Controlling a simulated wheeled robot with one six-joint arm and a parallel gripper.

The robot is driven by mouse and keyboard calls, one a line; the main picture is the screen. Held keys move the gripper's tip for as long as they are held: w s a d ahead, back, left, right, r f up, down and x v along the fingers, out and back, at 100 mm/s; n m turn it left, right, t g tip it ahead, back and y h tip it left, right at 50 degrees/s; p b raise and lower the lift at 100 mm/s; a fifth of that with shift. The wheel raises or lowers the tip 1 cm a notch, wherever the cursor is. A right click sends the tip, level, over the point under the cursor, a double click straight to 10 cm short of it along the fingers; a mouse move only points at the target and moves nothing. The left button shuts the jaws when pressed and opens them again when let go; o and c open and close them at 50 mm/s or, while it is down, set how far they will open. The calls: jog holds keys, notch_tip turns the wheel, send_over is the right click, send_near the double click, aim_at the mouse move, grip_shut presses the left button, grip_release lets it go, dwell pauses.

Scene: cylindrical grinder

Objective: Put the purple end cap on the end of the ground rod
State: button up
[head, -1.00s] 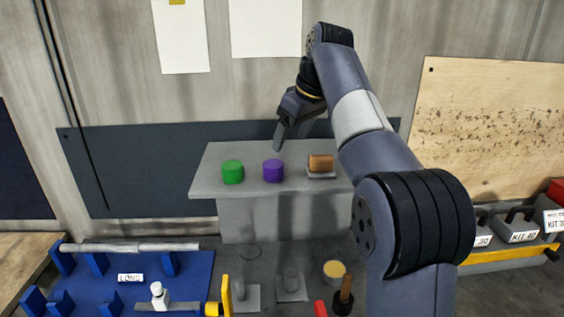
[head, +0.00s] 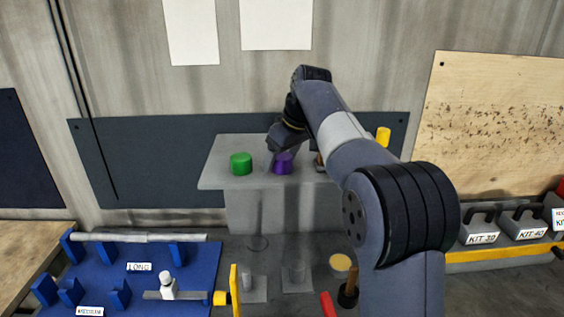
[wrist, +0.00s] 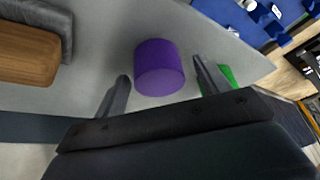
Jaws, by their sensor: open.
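The purple end cap (head: 283,164) stands on a grey shelf (head: 225,180), with a green cap (head: 240,163) to its left. In the wrist view the purple cap (wrist: 159,67) lies between and just beyond the two fingertips of my open gripper (wrist: 162,72). In the head view my gripper (head: 278,162) is down at the cap, and a finger partly covers it. I cannot tell whether the fingers touch it. A long grey rod (head: 138,237) lies on blue supports at the lower left; whether it is the ground rod is unclear.
A brown wooden piece in a grey holder (wrist: 28,53) is beside the cap on the shelf, mostly behind my arm in the head view. Below are a blue board (head: 195,265), a yellow upright plate (head: 234,290) and small grey stands. Labelled kit boxes (head: 480,230) stand at the right.

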jog(key=c, duration=1)
jog(key=shift+c, duration=0.2)
